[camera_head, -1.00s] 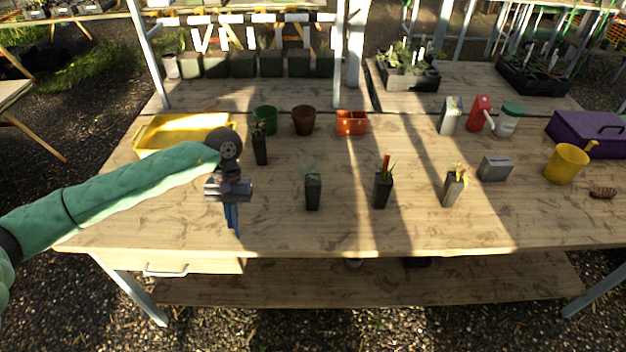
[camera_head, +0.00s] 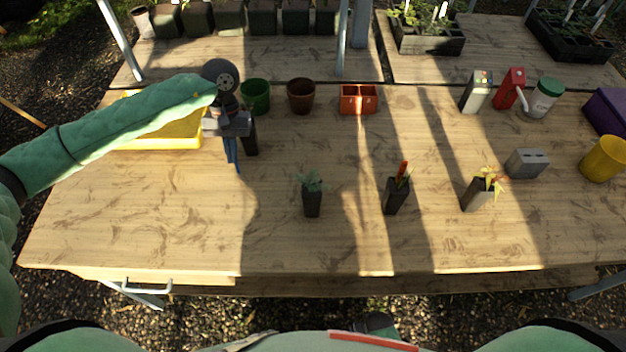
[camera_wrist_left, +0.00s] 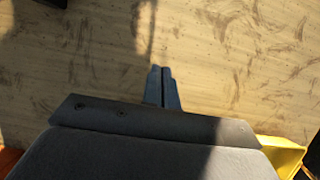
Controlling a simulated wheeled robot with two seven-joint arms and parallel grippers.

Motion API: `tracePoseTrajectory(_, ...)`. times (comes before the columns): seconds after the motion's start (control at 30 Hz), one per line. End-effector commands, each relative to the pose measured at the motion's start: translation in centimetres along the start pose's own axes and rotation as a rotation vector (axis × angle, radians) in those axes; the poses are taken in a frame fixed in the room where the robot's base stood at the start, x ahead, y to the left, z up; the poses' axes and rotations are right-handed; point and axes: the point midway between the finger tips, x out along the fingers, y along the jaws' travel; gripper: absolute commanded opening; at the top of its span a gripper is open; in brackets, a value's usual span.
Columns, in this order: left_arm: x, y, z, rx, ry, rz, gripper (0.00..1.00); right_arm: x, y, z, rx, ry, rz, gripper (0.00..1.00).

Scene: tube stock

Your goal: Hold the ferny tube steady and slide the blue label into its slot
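The tube with the small blue-green plant (camera_head: 312,200) stands upright at the middle of the bench; it looks like the ferny one, though the leaves are small. Another dark tube (camera_head: 250,142) stands just behind and right of my left gripper, partly hidden by it. My left gripper (camera_head: 236,170) hangs over the bench's left side, blue fingers pointing down. In the left wrist view its fingers (camera_wrist_left: 162,88) lie together with only a thin line between them, and nothing shows in them. I cannot make out a blue label. My right gripper is in neither view.
A tube with a red tag (camera_head: 396,197) and one with a yellowish plant (camera_head: 479,193) stand to the right. A yellow tray (camera_head: 165,142), green pot (camera_head: 255,96), brown pot (camera_head: 301,96) and orange caddy (camera_head: 358,99) are behind. The bench front is clear.

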Motion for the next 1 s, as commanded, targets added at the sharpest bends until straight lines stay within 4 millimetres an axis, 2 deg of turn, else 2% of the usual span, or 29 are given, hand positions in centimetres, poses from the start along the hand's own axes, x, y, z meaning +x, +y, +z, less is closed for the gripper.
tracePoseTrajectory(0.37,0.0,0.0,0.0,0.0,0.0,0.0,0.0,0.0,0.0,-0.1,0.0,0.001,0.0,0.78)
tracePoseTrajectory(0.53,-0.2,1.2,0.0,0.013,0.0,-0.004,0.0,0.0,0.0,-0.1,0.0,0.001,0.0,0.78)
tracePoseTrajectory(0.67,-1.1,4.0,0.7,0.049,0.002,-0.017,0.0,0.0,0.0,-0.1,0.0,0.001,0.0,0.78)
tracePoseTrajectory(0.87,-3.0,9.2,3.4,0.132,0.001,-0.051,0.0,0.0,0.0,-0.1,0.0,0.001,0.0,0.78)
tracePoseTrajectory(1.0,-4.5,12.5,5.5,0.1,0.001,-0.038,0.0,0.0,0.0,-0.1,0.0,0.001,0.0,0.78)
